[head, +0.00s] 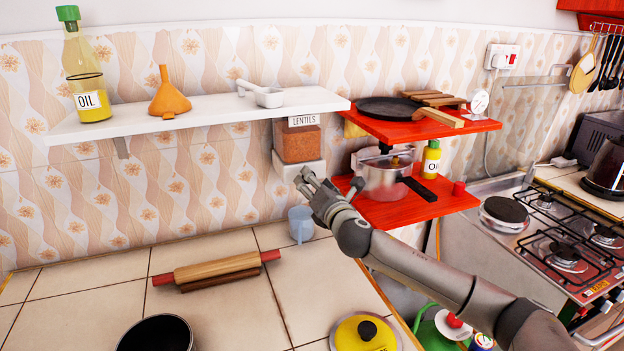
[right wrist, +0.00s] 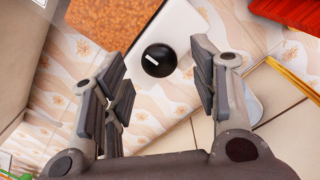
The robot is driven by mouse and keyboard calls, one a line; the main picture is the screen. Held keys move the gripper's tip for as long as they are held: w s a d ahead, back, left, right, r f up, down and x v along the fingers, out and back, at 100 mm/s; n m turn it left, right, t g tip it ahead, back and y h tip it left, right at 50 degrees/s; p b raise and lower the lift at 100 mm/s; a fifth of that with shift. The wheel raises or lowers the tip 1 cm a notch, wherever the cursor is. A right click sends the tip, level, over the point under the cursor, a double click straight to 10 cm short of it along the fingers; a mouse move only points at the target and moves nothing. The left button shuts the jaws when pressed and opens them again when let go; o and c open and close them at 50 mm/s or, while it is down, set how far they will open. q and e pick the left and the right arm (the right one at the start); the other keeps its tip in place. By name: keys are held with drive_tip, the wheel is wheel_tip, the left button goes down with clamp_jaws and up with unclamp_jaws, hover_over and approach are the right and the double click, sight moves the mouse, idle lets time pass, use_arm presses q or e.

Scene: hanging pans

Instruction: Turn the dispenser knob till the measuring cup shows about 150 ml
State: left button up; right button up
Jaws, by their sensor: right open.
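The lentil dispenser (head: 298,145) hangs on the wall under the white shelf, with orange lentils behind its window and a pale base. Its round black knob (right wrist: 158,60) with a white mark shows in the right wrist view; the head view does not show it clearly. A translucent bluish measuring cup (head: 301,224) stands on the counter below the dispenser; I cannot read its level. My right gripper (head: 330,182) is open and empty in front of the dispenser base. In the right wrist view the knob appears between its spread fingers, seemingly untouched. My left gripper is not in view.
A rolling pin (head: 216,268) lies on the tiled counter (head: 110,280). The red shelf (head: 410,205) with a pot (head: 385,178) stands close right of my gripper. The white shelf (head: 190,108) holds an oil bottle, funnel and scoop above. A yellow lid (head: 365,332) lies at the counter's front.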

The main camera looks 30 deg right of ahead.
drive_tip(key=shift+x, duration=0.85)
drive_tip(key=shift+c, duration=0.2)
drive_tip(key=c, duration=1)
